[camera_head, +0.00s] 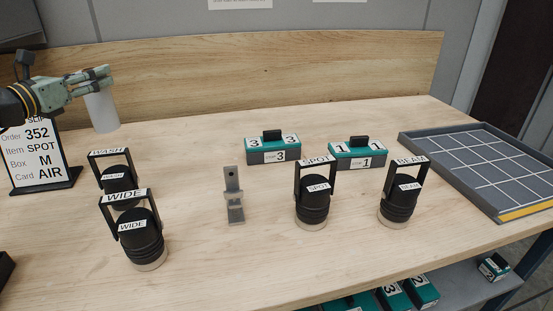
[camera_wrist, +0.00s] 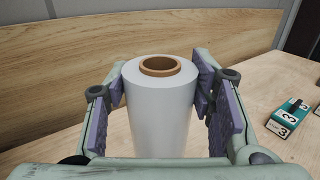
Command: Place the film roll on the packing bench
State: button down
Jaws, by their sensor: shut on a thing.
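The film roll (camera_head: 103,110) is a white cylinder with a brown core. It is upright at the back left of the wooden packing bench (camera_head: 190,250). My gripper (camera_head: 100,78) reaches in from the left and is shut on the upper part of the roll. In the wrist view the film roll (camera_wrist: 160,115) stands between the two purple-padded fingers. Its lower end is cut off there. In the head view its bottom appears at or just above the bench top; I cannot tell whether it touches.
An order sign (camera_head: 42,155) stands just left of the roll. Lamps labelled WASH (camera_head: 118,187), WIDE (camera_head: 140,240), SPOT (camera_head: 313,200) and BEAM (camera_head: 399,205) stand along the front. Boxes 3 (camera_head: 272,150) and 1 (camera_head: 358,154) sit behind. A grid tray (camera_head: 490,165) lies right. Bench behind WASH is clear.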

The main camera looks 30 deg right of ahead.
aim_at(94, 122)
notch_tip(94, 122, down, 10)
jog(key=shift+s+r+p, duration=0.1)
jog(key=shift+p, duration=1)
jog(key=c, duration=0.7)
grip_release()
jog(key=shift+f, duration=0.2)
jog(key=shift+c, duration=0.2)
jog(key=shift+r, duration=0.1)
